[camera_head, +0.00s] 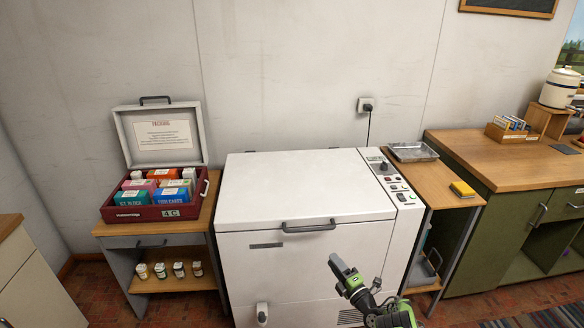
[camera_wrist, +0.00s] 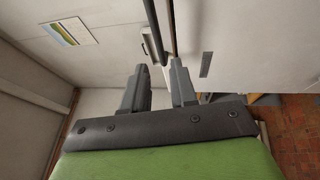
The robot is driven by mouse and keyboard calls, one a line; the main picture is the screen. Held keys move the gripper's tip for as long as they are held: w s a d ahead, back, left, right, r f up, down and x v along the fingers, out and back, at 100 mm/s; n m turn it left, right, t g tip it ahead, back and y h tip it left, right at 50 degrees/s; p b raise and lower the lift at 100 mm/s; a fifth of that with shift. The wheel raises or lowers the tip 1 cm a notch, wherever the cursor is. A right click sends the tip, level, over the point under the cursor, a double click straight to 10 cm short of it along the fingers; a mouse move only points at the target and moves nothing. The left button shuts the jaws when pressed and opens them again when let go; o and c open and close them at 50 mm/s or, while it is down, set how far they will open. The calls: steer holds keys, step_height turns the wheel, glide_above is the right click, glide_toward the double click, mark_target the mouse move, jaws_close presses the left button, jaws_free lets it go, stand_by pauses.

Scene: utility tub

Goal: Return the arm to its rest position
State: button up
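My gripper (camera_head: 342,268) is in front of the white chest unit (camera_head: 300,185), low and right of its middle in the head view. It is apart from the lid handle (camera_head: 308,227) and holds nothing that I can see. In the wrist view my gripper (camera_wrist: 158,76) shows two grey fingers with a clear gap between them, so it is open. A dark bar, which looks like the lid handle (camera_wrist: 154,30), lies beyond the fingertips. The lid looks closed. My arm's lower part is cut off by the picture's bottom edge.
A red case (camera_head: 152,212) of coloured boxes stands open on a side table (camera_head: 212,205) at left. Several small jars (camera_head: 178,269) sit below. A green cabinet (camera_head: 510,235) stands farther right.

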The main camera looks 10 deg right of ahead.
steer(key=w+r+m+g+h, duration=0.1)
steer(key=w+r+m, duration=0.15)
steer(key=r, duration=0.65)
steer(key=w+r+m+g, duration=0.15)
steer(key=w+r, duration=0.25)
steer(key=r, duration=0.6)
steer(key=s+a+r+m+g+h, duration=0.1)
steer(key=s+a+r+m+g, duration=0.15)
steer(key=s+r, duration=0.35)
steer(key=s+a+r+m+g+h, duration=0.1)
steer(key=s+a+r+m+h, duration=0.2)
steer(key=r, duration=0.6)
steer(key=s+a+r+m+g, duration=0.1)
steer(key=s+r+m, duration=0.15)
steer(key=s, duration=0.55)
steer(key=s+a+r+m+g, duration=0.1)
steer(key=s+m+g, duration=0.15)
steer(key=s, duration=0.65)
steer(key=s+f+m+g+h, duration=0.1)
steer(key=s+m, duration=0.3)
steer(key=s, duration=0.8)
steer(key=s+d+f+m+g+h+p, duration=0.1)
steer(key=s+f+m, duration=0.3)
steer(key=s, duration=0.8)
steer(key=shift+s+f+m+g+h, duration=0.2)
steer(key=shift+m+g+h, duration=0.25)
steer(key=shift+g, duration=0.1)
steer(key=shift+d, duration=0.1)
